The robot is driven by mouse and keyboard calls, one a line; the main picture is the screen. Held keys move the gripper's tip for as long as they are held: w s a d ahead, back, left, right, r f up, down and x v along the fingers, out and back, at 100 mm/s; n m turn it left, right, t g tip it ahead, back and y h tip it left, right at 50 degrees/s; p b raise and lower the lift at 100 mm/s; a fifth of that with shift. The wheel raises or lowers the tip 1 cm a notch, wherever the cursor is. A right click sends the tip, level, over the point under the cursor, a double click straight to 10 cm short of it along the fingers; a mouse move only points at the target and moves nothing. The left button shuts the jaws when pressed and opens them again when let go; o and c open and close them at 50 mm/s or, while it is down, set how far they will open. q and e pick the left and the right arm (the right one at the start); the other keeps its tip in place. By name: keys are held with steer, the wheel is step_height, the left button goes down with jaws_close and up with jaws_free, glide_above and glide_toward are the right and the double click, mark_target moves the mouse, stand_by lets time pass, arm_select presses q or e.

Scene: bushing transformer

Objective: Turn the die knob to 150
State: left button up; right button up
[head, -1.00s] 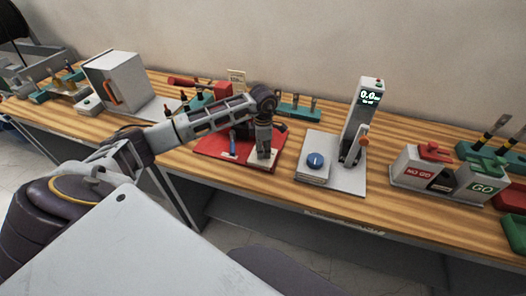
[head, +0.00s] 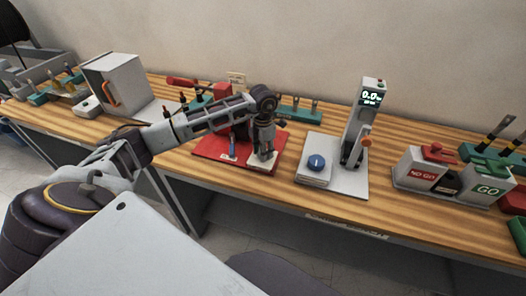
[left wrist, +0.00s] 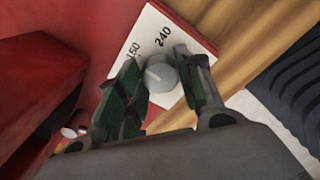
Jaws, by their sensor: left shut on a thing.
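The die knob (left wrist: 160,75) is a small grey round knob on a white plate (left wrist: 185,35) marked 150 and 240. In the left wrist view it sits between the two fingers of my left gripper (left wrist: 160,85), which is shut on it. The 150 mark is on the left of the plate and the 240 mark is to its right. In the head view my left gripper (head: 263,155) points down over the white plate at the right of the red base (head: 208,147); the knob is hidden there. My right gripper is not in view.
Right of the red base stands a grey tester with a blue knob (head: 316,162) and a lit display (head: 372,97). Farther right are NO GO (head: 421,173) and GO (head: 487,189) bins. A grey box (head: 115,82) stands at the left. Bare wood (head: 240,188) lies along the front edge.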

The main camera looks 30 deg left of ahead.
arm_select(q)
steer(key=shift+r, duration=0.1)
steer(key=o, duration=1)
steer(key=shift+o, duration=0.2)
step_height(320, 180, up, 12)
stand_by(0.3)
stand_by(0.6)
